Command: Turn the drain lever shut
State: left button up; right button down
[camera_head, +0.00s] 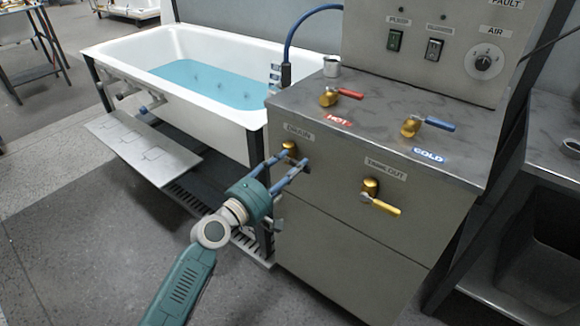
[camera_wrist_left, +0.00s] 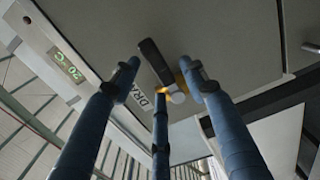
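The drain valve has a brass body (camera_head: 288,147) on the cabinet front, under the label DRAIN. In the left wrist view its dark lever handle (camera_wrist_left: 155,61) slants beside the brass fitting (camera_wrist_left: 178,90). My left gripper (camera_head: 294,160) is at the valve, and its blue fingers cover most of the handle in the head view. In the left wrist view my left gripper's fingers (camera_wrist_left: 160,68) are spread apart, with the handle between their tips. I cannot tell whether any finger touches it. My right gripper is not in view.
A TANK OUT valve with a yellow lever (camera_head: 381,203) is to the right on the same cabinet. Red HOT (camera_head: 345,94) and blue COLD (camera_head: 436,124) levers sit on the cabinet top, with a white cup (camera_head: 332,66). The tub (camera_head: 130,48) holds blue water.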

pick_arm(q)
jog(key=shift+s, duration=0.1)
jog(key=v, duration=1.2)
